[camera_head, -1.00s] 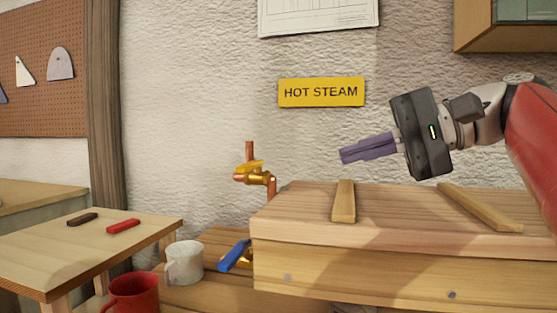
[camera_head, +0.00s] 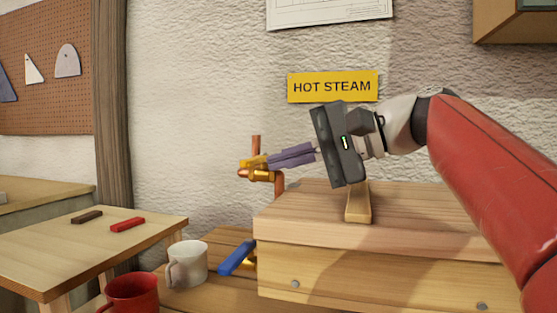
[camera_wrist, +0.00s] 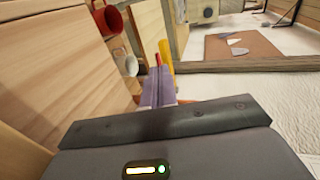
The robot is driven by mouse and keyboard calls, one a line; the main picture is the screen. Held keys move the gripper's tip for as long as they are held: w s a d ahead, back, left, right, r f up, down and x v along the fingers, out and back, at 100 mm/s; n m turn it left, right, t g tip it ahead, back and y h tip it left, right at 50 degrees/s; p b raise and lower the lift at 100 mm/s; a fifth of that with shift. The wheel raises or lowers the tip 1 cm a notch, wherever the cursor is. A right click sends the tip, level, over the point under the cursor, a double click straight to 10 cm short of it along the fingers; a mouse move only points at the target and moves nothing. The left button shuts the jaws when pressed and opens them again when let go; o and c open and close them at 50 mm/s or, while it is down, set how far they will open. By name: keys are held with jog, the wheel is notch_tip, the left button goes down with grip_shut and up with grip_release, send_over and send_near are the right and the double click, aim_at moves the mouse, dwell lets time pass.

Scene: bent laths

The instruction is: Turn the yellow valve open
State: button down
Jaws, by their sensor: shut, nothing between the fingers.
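The yellow valve (camera_head: 254,162) is a yellow handle on a brass body with copper pipe, by the wall left of the wooden box. In the wrist view its yellow handle (camera_wrist: 165,55) shows just beyond my fingertips. My gripper (camera_head: 270,160) has purple fingers pressed together and empty. In the head view its tips overlap the right end of the yellow handle; I cannot tell whether they touch it. In the wrist view my gripper (camera_wrist: 158,75) points toward the handle. A second valve with a blue handle (camera_head: 235,258) sits lower, beside the box.
The wooden box (camera_head: 400,235) stands right of the valve, with a lath (camera_head: 358,205) on top. A white mug (camera_head: 188,264) and red mug (camera_head: 133,293) stand at lower left. A yellow HOT STEAM sign (camera_head: 332,87) hangs on the wall above.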

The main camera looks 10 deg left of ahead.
jog(key=shift+a, duration=0.65)
